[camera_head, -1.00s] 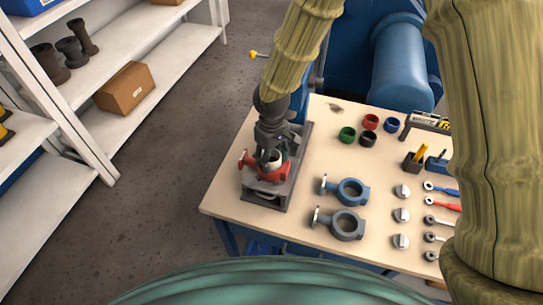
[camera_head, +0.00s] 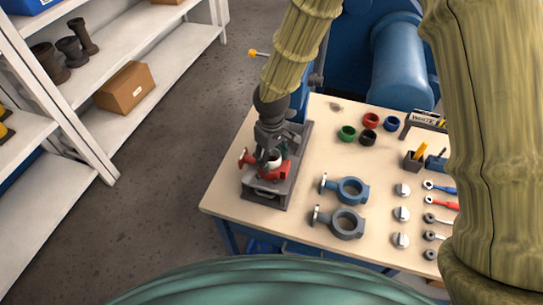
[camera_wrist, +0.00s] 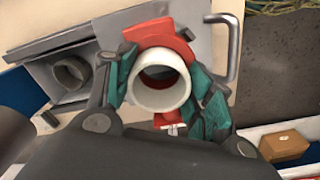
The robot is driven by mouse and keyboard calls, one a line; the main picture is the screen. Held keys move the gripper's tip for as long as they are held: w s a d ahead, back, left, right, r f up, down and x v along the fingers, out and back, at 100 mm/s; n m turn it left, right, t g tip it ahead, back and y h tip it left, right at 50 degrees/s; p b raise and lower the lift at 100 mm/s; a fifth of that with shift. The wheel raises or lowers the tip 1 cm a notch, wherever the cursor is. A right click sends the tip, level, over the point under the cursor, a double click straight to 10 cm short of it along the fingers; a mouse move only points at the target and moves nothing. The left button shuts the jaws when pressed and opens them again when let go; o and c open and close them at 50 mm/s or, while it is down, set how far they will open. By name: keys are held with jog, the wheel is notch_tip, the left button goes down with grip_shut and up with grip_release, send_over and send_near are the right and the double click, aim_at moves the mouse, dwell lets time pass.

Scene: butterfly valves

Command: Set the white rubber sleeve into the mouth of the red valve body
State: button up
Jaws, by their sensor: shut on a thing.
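The white rubber sleeve (camera_wrist: 160,82) is a short open ring between the teal pads of my gripper (camera_wrist: 164,88), which is shut on it. In the head view the sleeve (camera_head: 274,161) is at the top of the red valve body (camera_head: 268,174), under my gripper (camera_head: 271,156). In the wrist view the red valve body (camera_wrist: 158,36) shows behind the sleeve. The sleeve overlaps the mouth from here and hides it; I cannot tell how deep it sits. The body rests in a grey fixture (camera_head: 266,198) at the table's left end.
Two blue-grey valve bodies (camera_head: 351,190) lie to the right. Green (camera_head: 347,133), red, blue and black sleeves stand farther back. Silver discs (camera_head: 402,190) and wrenches lie at the right. A sign (camera_head: 426,121) reads "WHITE". Shelves (camera_head: 100,110) stand at the left.

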jog(key=shift+s+f, duration=0.15)
jog(key=shift+f, duration=0.1)
jog(key=o, duration=1)
jog(key=shift+o, duration=0.3)
jog(key=shift+r, duration=0.15)
notch_tip(320, 180, up, 7)
jog(key=p, duration=0.5)
dwell(0.3)
